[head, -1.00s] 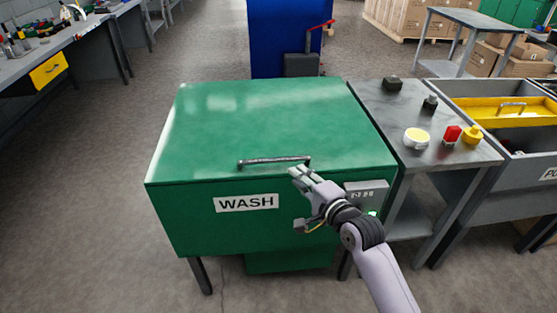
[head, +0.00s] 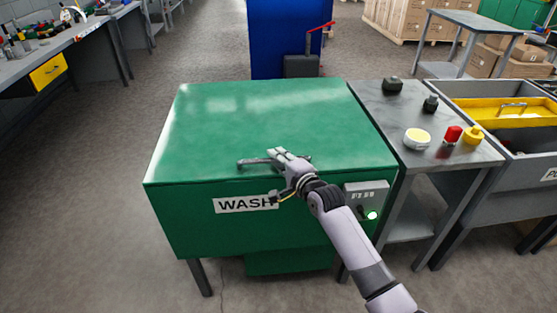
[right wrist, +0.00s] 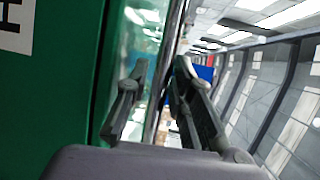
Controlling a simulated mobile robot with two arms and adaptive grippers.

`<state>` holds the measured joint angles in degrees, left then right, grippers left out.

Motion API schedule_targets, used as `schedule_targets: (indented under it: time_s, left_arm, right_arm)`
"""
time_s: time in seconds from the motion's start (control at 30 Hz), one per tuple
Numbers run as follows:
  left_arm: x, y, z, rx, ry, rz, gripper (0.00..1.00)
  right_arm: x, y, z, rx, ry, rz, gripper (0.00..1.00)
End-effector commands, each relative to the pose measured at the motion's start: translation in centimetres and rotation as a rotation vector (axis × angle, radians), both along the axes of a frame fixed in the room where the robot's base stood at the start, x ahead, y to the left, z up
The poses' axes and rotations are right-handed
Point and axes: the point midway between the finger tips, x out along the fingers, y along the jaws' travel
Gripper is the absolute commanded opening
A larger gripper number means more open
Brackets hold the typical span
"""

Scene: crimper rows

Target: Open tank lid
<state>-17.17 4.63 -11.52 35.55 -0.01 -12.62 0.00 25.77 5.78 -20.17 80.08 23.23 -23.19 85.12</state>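The green wash tank (head: 225,225) has a shut, flat green lid (head: 260,115) with a grey bar handle (head: 250,162) near its front edge. My right gripper (head: 280,155) is at the middle and right part of the handle and hides some of it. In the right wrist view, the bar handle (right wrist: 168,75) runs between the two fingers of the right gripper (right wrist: 160,75). The fingers stand apart, with gaps visible beside the bar, so the gripper looks open around it. My left gripper is in neither view.
A grey side table (head: 440,160) stands at the tank's right with a white-and-yellow round item (head: 417,139), a red item (head: 452,135) and other small items. A grey tub (head: 535,140) is farther right. Floor is clear at the left.

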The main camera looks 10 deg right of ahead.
Motion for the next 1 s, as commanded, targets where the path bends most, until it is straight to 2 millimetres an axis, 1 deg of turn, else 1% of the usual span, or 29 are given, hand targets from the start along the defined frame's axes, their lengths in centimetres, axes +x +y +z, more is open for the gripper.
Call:
schedule_targets:
  time_s: [0.1,0.4,1.0]
  left_arm:
    - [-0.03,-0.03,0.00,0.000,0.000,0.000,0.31]
    - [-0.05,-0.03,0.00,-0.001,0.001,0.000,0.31]
    - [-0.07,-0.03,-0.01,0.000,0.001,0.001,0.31]
  right_arm:
    - [-0.02,0.01,0.00,0.000,0.000,0.000,0.20]
    - [-0.04,0.01,-0.01,0.000,0.000,0.000,0.00]
    - [-0.06,-0.01,-0.07,-0.002,0.001,0.000,0.00]
